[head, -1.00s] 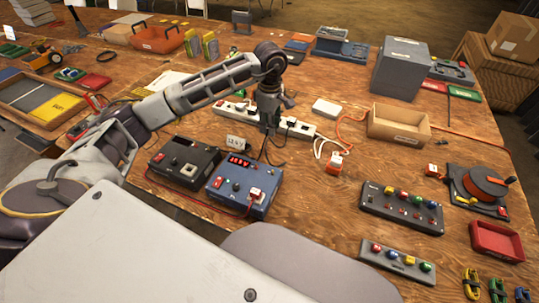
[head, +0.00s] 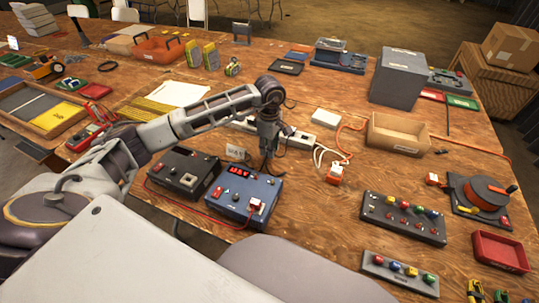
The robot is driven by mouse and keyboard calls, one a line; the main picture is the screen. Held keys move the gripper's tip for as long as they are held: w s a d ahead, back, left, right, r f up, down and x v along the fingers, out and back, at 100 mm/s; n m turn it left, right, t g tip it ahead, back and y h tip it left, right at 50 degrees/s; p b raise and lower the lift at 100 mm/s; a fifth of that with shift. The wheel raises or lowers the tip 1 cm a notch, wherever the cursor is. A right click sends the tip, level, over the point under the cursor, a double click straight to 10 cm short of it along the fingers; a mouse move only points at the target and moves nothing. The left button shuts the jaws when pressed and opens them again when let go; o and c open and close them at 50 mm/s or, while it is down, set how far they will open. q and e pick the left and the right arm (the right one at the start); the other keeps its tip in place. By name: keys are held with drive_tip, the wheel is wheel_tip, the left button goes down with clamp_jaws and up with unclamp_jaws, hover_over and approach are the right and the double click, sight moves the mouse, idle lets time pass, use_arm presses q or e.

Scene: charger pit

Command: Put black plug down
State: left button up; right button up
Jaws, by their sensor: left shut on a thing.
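My left gripper (head: 268,160) points down just behind the blue power unit (head: 244,192), in front of the white power strip (head: 303,139). It is shut on a small dark thing, apparently the black plug, whose outline merges with the dark fingers. I cannot tell whether the plug touches the table. Dark and white cables lie around the strip, and the gripper hides part of it. My right gripper is not in view.
A black unit (head: 184,173) stands left of the blue one. A white plug block (head: 336,173), a wooden tray (head: 398,135) and a button panel (head: 403,218) lie to the right. Bare tabletop (head: 310,210) is free between the blue unit and the panel.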

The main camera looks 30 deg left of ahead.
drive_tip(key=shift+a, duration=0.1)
use_arm(q)
drive_tip(key=shift+f, duration=1.9)
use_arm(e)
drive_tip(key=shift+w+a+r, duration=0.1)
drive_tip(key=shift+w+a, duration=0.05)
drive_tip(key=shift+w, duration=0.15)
use_arm(q)
drive_tip(key=shift+f, duration=0.1)
drive_tip(key=o, duration=1.1)
drive_tip(key=shift+c, duration=0.2)
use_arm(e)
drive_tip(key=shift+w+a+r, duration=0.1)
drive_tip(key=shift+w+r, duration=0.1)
